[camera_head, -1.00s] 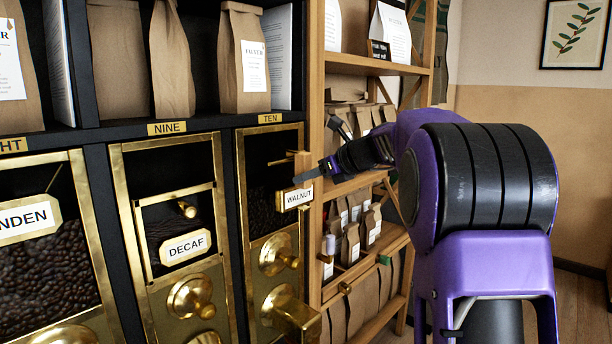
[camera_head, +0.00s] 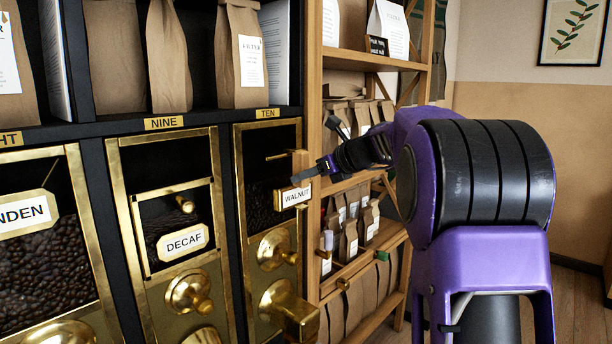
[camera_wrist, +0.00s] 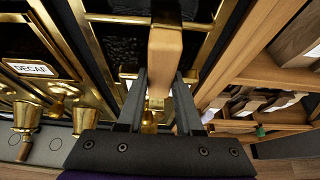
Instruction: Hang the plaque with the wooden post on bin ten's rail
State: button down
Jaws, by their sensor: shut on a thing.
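The WALNUT plaque (camera_head: 295,196) is a white label in a brass frame, with a light wooden post (camera_head: 299,164) at its back. It hangs in the air in front of bin ten (camera_head: 241,185), near the bin's right edge. My gripper (camera_head: 318,171) is shut on the post, coming from the right. In the wrist view the post (camera_wrist: 165,52) stands between my two dark fingers; the plaque's face is hidden there. Bin ten's rail (camera_head: 283,156) is a thin brass bar near the top of its dark window, left of the post and bare. I cannot tell the gap between them.
Bin nine (camera_head: 118,196) carries the DECAF plaque (camera_head: 184,242). Brass knobs and a spout (camera_head: 296,316) stick out below the WALNUT plaque. A wooden shelf post (camera_head: 313,90) and shelves of paper bags stand close on the right. Bags (camera_head: 238,60) line the ledge above.

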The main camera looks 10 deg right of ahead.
jog(key=shift+f, duration=0.1)
jog(key=shift+c, duration=2.4)
grip_release()
jog(key=v, duration=1.7)
jog(key=shift+s+d, duration=0.2)
